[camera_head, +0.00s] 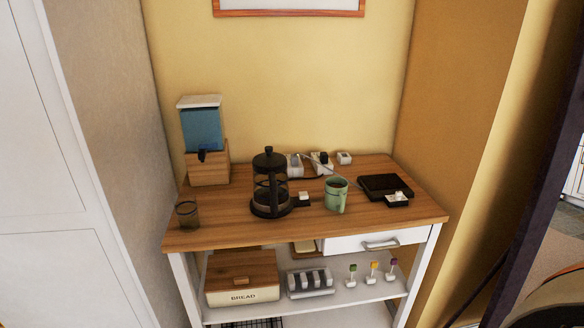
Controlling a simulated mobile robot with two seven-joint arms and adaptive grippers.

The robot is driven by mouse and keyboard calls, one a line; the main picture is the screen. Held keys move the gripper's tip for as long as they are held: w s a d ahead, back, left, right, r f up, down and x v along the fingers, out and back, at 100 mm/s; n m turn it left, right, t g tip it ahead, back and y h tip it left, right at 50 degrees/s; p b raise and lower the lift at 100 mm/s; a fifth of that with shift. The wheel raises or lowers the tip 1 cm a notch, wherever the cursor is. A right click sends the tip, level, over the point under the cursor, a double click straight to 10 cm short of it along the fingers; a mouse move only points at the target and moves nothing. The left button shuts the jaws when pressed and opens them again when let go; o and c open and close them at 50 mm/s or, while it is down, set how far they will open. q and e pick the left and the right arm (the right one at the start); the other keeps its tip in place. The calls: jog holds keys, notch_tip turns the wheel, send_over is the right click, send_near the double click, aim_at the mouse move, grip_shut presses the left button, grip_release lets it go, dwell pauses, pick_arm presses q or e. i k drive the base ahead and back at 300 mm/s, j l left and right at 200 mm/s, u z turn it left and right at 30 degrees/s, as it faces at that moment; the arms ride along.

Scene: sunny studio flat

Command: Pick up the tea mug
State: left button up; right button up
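The tea mug, a light green mug (337,196) with a dark inside, stands upright on the wooden top of a small kitchen cart (240,225). It is right of the middle, and its handle faces toward the front. A dark French press (268,184) stands to its left. Neither of my grippers is in view.
A drink dispenser (201,128) on a wooden stand and a dark glass (187,214) are at the left. A black tray (384,187) lies right of the mug. White plugs and cables (318,163) lie behind. A bread box (242,278) sits on the shelf below.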

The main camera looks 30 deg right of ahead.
aim_at(337, 197)
jog(key=i+z, duration=0.35)
jog(key=i+j+z, duration=0.15)
jog(key=z, duration=0.25)
jog(key=i+j+z, duration=0.35)
jog(key=i+l, duration=0.05)
jog(key=l, duration=0.05)
